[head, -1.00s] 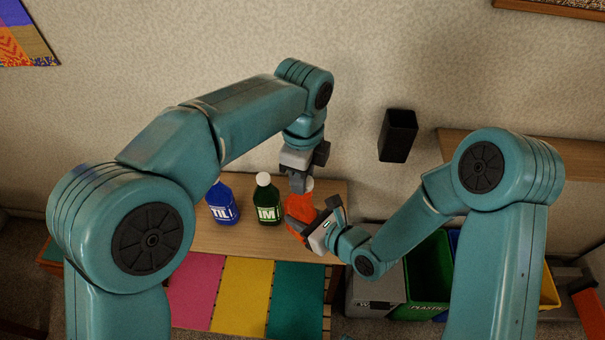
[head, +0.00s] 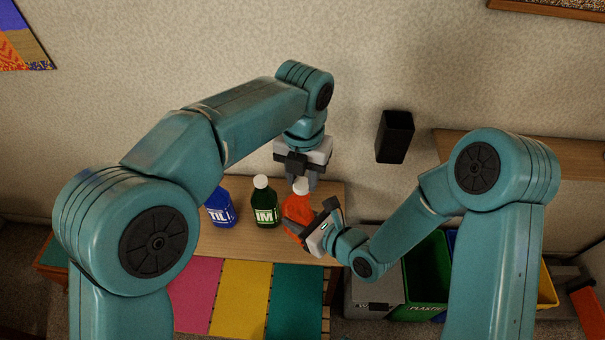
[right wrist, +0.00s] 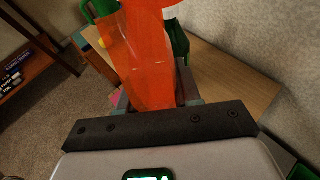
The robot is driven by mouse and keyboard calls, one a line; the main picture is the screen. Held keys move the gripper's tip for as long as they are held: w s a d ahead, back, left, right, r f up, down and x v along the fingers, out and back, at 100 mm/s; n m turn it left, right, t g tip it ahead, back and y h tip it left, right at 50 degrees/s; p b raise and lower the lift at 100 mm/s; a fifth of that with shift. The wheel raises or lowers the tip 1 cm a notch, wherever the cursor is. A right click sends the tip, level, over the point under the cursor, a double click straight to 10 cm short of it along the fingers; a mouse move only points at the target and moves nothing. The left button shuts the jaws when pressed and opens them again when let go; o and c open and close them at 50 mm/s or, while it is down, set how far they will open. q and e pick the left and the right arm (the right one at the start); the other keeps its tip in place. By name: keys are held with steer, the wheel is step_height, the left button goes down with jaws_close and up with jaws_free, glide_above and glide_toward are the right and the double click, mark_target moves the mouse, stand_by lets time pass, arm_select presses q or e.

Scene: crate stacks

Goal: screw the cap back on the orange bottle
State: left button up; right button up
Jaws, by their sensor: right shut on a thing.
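The orange bottle (head: 297,209) stands at the right end of the wooden table, beside the green bottle. My right gripper (head: 299,226) is shut on its body from the front right. The bottle fills the space between the fingers in the right wrist view (right wrist: 148,70). A white cap (head: 301,186) shows at the top of the orange bottle. My left gripper (head: 302,181) points down at the cap from above, with its fingertips around or just behind it. Whether the fingers press on the cap, and how the cap sits on the neck, cannot be made out.
A green bottle (head: 265,205) and a blue bottle (head: 221,207) stand to the left on the table (head: 258,240). Pink, yellow and teal panels lie along the front. A black holder (head: 395,137) is on the wall at right. Bins (head: 428,280) stand right of the table.

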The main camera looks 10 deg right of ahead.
arm_select(q)
steer(key=o, duration=0.4)
steer(key=shift+r, duration=2.3)
